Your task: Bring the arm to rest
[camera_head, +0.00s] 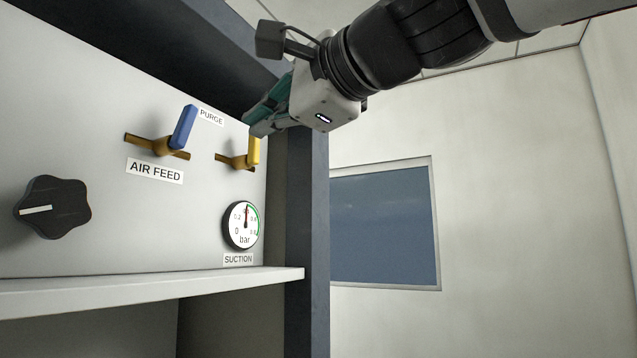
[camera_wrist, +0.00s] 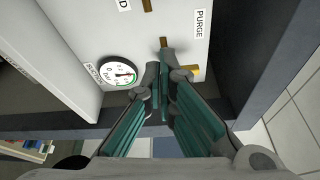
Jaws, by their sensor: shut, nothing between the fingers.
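My gripper (camera_head: 258,126) is at the upper middle of the head view, in front of the panel's right side. Its fingers are shut and empty. In the wrist view my gripper (camera_wrist: 160,68) points at the panel, with its fingertips close to the yellow-handled valve (camera_wrist: 192,72). That yellow handle (camera_head: 254,151) also shows in the head view, just below the fingertips; its upper end is partly hidden. Whether the fingers touch it I cannot tell.
A white panel (camera_head: 70,110) carries a blue valve lever (camera_head: 183,127), a black knob (camera_head: 52,207) and a suction gauge (camera_head: 243,225). A white ledge (camera_head: 150,286) juts out below. A dark post (camera_head: 308,220) edges the panel. Room to the right, before the wall window (camera_head: 385,225), looks free.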

